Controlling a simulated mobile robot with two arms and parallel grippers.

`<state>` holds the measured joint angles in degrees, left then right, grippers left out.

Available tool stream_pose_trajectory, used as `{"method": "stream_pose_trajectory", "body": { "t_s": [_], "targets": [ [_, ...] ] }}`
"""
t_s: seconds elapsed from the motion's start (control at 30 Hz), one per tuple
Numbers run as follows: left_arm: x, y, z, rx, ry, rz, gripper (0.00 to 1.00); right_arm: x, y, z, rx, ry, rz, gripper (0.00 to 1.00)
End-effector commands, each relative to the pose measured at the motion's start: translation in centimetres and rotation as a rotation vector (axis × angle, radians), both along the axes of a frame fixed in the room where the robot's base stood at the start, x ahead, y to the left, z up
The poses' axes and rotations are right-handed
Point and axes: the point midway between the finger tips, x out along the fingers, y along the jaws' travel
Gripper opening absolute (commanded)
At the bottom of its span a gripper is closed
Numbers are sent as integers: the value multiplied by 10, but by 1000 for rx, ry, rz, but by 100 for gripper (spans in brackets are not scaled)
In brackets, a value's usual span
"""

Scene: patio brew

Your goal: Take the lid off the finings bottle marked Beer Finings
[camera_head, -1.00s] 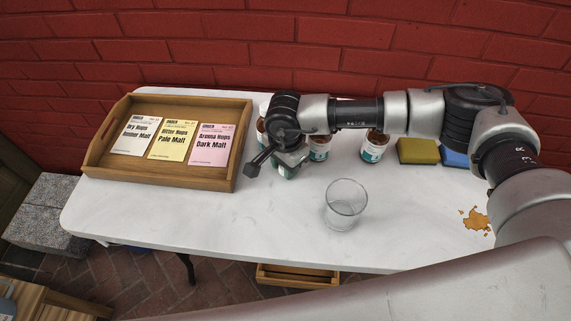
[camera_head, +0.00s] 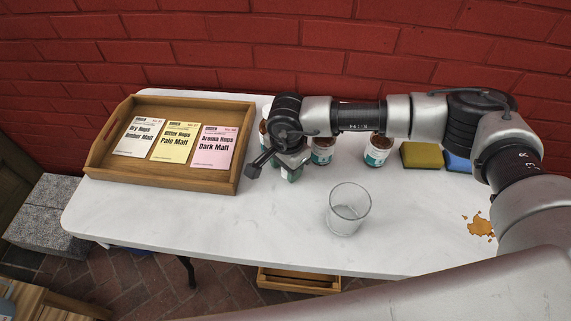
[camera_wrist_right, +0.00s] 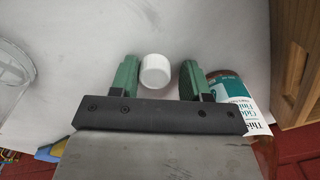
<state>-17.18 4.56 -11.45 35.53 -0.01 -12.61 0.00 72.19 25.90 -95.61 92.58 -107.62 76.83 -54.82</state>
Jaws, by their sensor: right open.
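My right gripper (camera_head: 290,170) is open among the small brown bottles at the back of the table, pointing down. In the right wrist view its two green fingers (camera_wrist_right: 158,64) stand on either side of a round white lid (camera_wrist_right: 155,72), with a gap at the right finger. The bottle body under this lid is hidden, so I cannot read its label. Outside the right finger, a bottle with a teal and white label (camera_wrist_right: 238,103) seems to read Cider Finings. I cannot read Beer Finings anywhere. My left gripper is out of view.
Two more brown bottles stand right of the gripper, one near (camera_head: 322,150) and one farther off (camera_head: 378,149). A wooden tray (camera_head: 103,166) with hop packets is at left. A yellow sponge (camera_head: 421,155) and a brown spill (camera_head: 480,226) lie right.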

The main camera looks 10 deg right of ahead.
Motion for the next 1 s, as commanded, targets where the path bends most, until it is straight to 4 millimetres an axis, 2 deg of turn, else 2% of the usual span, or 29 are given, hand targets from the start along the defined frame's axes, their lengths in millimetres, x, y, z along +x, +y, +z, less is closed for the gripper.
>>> {"method": "stream_pose_trajectory", "body": {
  "t_s": [0.03, 0.1, 0.13, 0.17, 0.4, 0.6, 0.8, 1.0],
  "targets": [
    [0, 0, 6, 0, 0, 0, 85, -9, -3, -6, -16, 28, 4, 58],
    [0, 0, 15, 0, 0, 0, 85, -9, -4, 3, -17, 28, 4, 58],
    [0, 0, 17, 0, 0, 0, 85, -9, -3, 6, -17, 28, 4, 58],
    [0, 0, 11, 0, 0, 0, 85, -9, -3, 8, -15, 26, 5, 58],
    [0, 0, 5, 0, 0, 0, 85, -6, -2, 67, -11, 16, 5, 58],
    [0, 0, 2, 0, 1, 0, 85, -6, -2, 105, -11, 16, 6, 58],
    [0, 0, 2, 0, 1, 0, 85, -6, -2, 121, -11, 16, 5, 58],
    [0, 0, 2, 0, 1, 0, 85, -6, -2, 123, -10, 16, 5, 58]
  ]
}}
